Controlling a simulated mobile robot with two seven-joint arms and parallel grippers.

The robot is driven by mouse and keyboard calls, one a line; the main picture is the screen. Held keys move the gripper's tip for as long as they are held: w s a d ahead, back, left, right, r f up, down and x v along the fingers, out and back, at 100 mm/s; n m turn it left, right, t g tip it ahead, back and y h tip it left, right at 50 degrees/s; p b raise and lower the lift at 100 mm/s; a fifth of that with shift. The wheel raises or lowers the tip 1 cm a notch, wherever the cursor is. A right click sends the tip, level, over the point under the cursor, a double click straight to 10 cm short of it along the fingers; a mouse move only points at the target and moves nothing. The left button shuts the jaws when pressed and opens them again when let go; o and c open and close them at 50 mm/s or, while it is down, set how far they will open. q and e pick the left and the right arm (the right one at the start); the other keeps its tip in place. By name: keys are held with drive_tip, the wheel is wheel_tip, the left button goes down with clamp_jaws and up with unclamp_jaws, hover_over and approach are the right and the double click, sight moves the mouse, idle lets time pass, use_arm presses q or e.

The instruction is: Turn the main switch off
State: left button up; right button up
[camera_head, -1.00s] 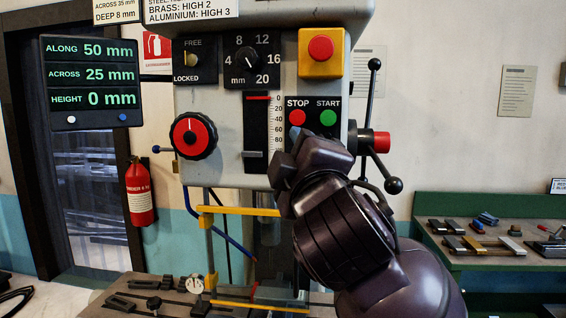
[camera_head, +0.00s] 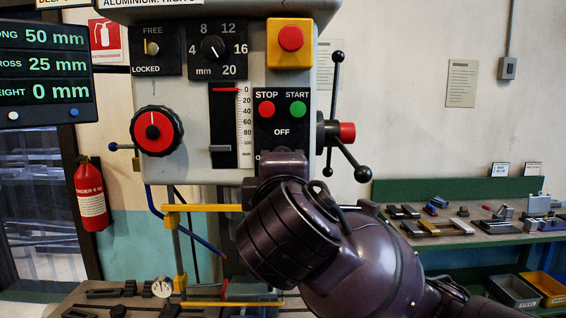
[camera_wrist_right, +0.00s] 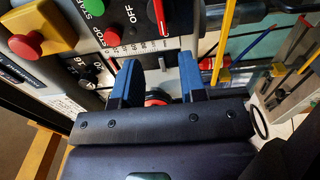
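The machine's control panel (camera_head: 282,112) carries a red STOP button (camera_head: 266,109), a green START button (camera_head: 298,109) and an OFF label (camera_head: 282,132). My right gripper (camera_head: 277,167) is just below that label and hides what lies there. In the right wrist view, a red rotary handle (camera_wrist_right: 159,14), apparently the main switch, sits beside the OFF label (camera_wrist_right: 131,24). Its red bar runs roughly up and down there, partly cut by the frame's top. My right gripper (camera_wrist_right: 158,60) has its two blue fingers well apart, with nothing held. My left gripper is out of view.
A red emergency button (camera_head: 291,38) on a yellow box is above the panel. A spoked handwheel (camera_head: 340,132) juts out to the right, near my right arm. A red-black dial (camera_head: 152,131) is on the left. A tool bench (camera_head: 470,240) stands at the right.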

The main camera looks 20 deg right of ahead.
drive_tip(key=x, duration=0.9)
drive_tip(key=shift+w+d, duration=0.3)
drive_tip(key=shift+d, duration=0.1)
drive_tip(key=shift+f, duration=0.15)
clamp_jaws()
